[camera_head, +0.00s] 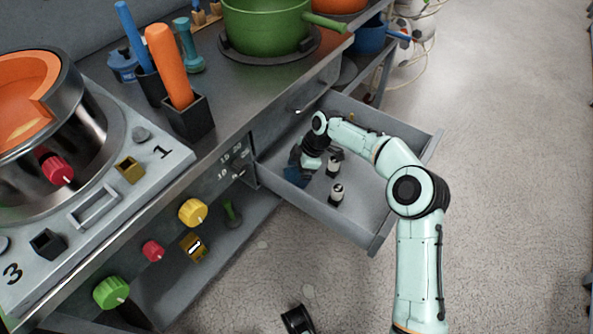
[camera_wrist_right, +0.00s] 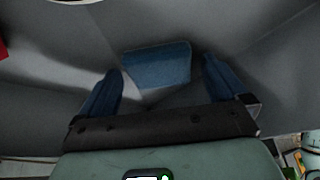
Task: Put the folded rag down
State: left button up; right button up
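The folded rag appears to be the flat blue piece (camera_wrist_right: 157,68) in the right wrist view. It rests against the grey inside of the open drawer (camera_head: 372,232). My right gripper (camera_head: 297,172) reaches down into the left part of the drawer. In the right wrist view, the two blue fingers of my right gripper (camera_wrist_right: 162,88) are spread wide. The blue piece lies between and beyond the fingertips, with a gap on each side. In the head view, the rag is hard to tell from the blue fingers.
Two small black-and-white knobbed items (camera_head: 336,194) stand in the drawer near my right gripper. A green pot (camera_head: 262,28) sits on the counter above. A dark holder (camera_head: 188,118) with an orange handle stands at the counter edge.

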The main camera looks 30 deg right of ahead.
pick_arm(q)
jog(key=w+d+r+t+p, duration=0.1)
jog(key=w+r+p, duration=0.2)
jog(key=r, duration=0.2)
jog(key=shift+w+d+t, duration=0.15)
jog(key=shift+w+t, duration=0.15)
jog(key=shift+w, duration=0.1)
pick_arm(e)
jog(key=v, duration=1.2)
jog(key=shift+r, duration=0.2)
